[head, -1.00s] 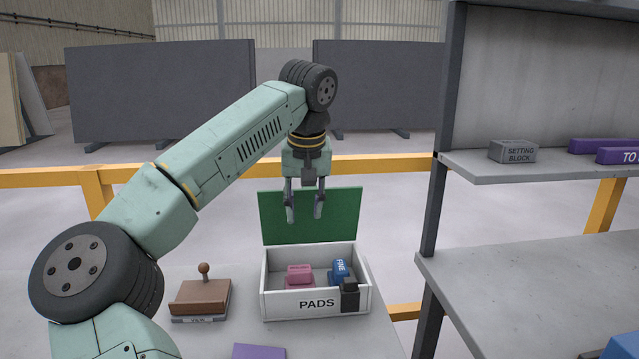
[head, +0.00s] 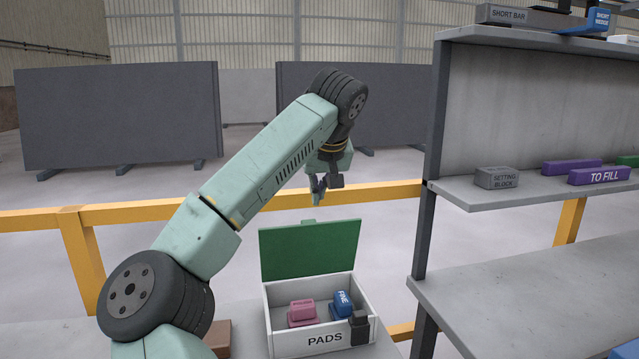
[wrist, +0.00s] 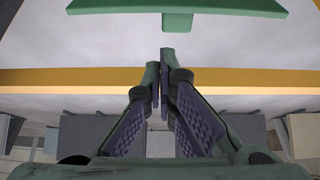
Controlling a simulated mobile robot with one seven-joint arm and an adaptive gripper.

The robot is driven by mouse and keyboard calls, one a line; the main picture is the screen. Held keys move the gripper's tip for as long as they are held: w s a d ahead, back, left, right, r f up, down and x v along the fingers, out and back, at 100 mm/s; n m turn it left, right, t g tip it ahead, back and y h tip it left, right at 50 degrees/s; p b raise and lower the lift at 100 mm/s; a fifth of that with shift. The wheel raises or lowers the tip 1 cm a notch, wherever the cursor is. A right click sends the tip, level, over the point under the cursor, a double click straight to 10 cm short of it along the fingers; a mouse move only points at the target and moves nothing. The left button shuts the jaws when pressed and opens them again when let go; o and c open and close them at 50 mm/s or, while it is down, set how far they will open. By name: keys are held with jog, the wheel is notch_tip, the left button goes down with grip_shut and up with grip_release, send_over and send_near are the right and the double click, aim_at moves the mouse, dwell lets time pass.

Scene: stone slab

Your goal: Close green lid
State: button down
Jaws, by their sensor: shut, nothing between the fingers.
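The green lid (head: 310,250) stands raised and open at the back of a white box (head: 296,345) marked PADS. A small tab shows on its top edge. In the wrist view the lid's edge (wrist: 190,8) and tab cross the top of the picture. My gripper (head: 317,197) is shut and empty, above and behind the lid, apart from it. In the wrist view my fingertips (wrist: 160,56) are close together, just short of the tab.
A grey shelf unit (head: 428,230) stands to the right, with a setting block (head: 497,178) and purple pieces (head: 599,175) on it. A yellow rail (head: 250,203) runs behind the box. A brown thing (head: 218,338) is partly hidden by my arm.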

jog(key=p+x, duration=0.1)
jog(key=x, duration=0.5)
jog(key=shift+s+a+f, duration=0.1)
jog(key=shift+a+f, duration=0.05)
jog(key=shift+a, duration=0.05)
